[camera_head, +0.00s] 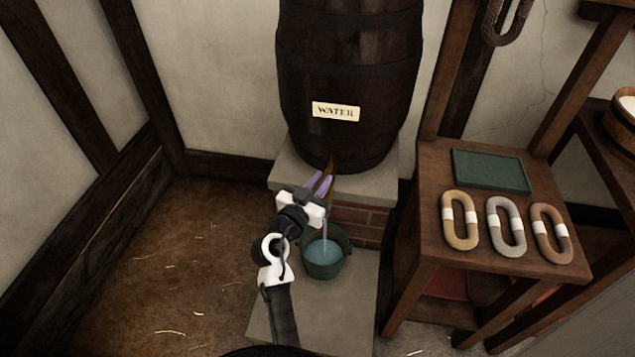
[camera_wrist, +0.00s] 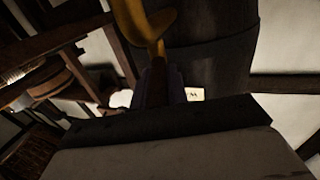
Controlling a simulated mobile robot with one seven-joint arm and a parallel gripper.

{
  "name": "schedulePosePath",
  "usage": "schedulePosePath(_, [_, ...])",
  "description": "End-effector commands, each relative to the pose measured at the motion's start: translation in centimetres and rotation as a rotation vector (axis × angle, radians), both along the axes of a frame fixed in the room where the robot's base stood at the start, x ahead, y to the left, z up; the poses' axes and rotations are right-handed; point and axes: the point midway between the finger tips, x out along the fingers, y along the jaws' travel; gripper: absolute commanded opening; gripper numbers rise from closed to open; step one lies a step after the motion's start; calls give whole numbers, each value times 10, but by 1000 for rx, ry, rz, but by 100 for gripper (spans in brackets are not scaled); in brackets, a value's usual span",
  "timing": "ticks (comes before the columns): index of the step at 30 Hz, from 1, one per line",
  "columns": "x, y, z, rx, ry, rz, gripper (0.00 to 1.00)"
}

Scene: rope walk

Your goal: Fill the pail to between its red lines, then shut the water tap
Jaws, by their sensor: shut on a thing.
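The dark wooden water barrel (camera_head: 348,65) stands on a stone ledge and bears a "WATER" label (camera_head: 335,111). Its tap (camera_head: 325,183) is low on the front, mostly hidden by my gripper (camera_head: 319,186), which is shut on it. In the wrist view the tap's brass-coloured part (camera_wrist: 142,22) shows at the top, close to the camera. A stream of water (camera_head: 325,230) falls from the tap into the green pail (camera_head: 322,273) below. Blue water stands in the pail. The red lines cannot be made out, so its level against them cannot be told.
The pail stands on a stone slab (camera_head: 355,310) before a brick base (camera_head: 357,222). At right, a wooden table (camera_head: 430,262) holds a green tray (camera_head: 490,170) and three rope coils (camera_head: 505,226). The straw-strewn floor (camera_head: 170,270) at left is clear.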

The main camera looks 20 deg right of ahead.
Motion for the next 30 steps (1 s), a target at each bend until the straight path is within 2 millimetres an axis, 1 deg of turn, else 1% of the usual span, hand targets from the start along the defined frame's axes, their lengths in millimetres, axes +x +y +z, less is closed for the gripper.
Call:
schedulePosePath(6, [-2, -1, 0, 2, 1, 41, 0])
schedulePosePath(17, [-1, -1, 0, 2, 1, 46, 0])
schedulePosePath(18, [-1, -1, 0, 2, 1, 45, 18])
schedulePosePath(22, [-1, -1, 0, 2, 1, 45, 35])
schedulePosePath(23, [-1, -1, 0, 2, 1, 45, 37])
schedulePosePath(30, [-1, -1, 0, 1, 1, 45, 37])
